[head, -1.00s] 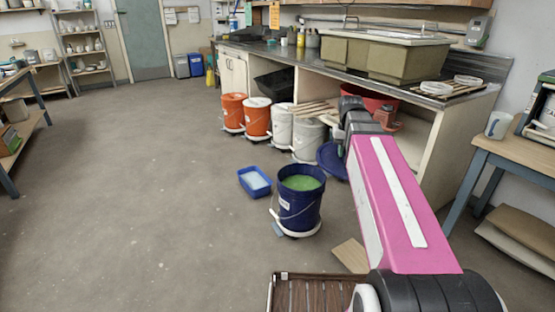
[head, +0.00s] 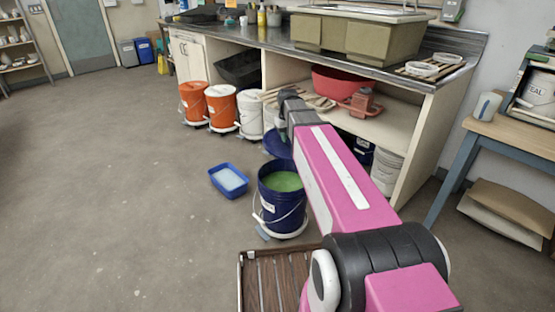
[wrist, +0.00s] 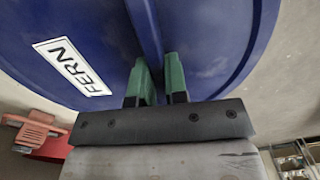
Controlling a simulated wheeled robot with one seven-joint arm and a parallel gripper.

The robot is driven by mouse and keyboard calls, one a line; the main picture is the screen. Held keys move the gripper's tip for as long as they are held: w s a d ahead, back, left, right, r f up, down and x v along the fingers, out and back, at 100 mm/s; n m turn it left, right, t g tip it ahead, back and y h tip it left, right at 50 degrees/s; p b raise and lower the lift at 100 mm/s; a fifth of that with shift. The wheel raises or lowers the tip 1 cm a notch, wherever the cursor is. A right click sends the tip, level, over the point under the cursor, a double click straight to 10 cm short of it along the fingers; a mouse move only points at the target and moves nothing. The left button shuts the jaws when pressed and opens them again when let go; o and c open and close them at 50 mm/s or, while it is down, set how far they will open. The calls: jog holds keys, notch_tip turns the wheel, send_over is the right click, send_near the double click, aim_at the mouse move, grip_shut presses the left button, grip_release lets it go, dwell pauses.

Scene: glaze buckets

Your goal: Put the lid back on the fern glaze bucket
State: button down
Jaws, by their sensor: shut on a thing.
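The fern lid is a round blue lid (wrist: 205,40) with a raised rib across it and a white FERN label. My gripper (wrist: 160,80) is shut on that rib in the wrist view, its two green fingers on either side. In the head view the lid (head: 276,143) shows as a dark blue disc, tilted, just behind the open bucket and partly hidden by my arm. The open blue bucket (head: 270,208) holds green glaze and stands upright on a white wheeled base on the floor. Its label is too small to read.
A blue tray (head: 229,180) with pale contents lies on the floor left of the bucket. Orange buckets (head: 222,107) and a white one (head: 250,113) stand by the counter. A wooden slatted surface (head: 270,280) is close in front. The floor at left is clear.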

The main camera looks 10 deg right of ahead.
jog(key=w+a+f+n, duration=0.1)
jog(key=w+f, duration=0.3)
jog(key=f, duration=0.8)
jog(key=w+a+f+n, duration=0.1)
jog(key=w+f+n, duration=0.2)
jog(key=f, duration=0.9)
jog(key=shift+w, duration=1.2)
jog(key=shift+a+f, duration=0.1)
jog(key=shift+f, duration=0.8)
dwell(0.6)
jog(key=c, duration=0.6)
grip_release()
jog(key=shift+r, duration=0.1)
notch_tip(320, 180, up, 7)
jog(key=shift+f, duration=0.1)
dwell(1.0)
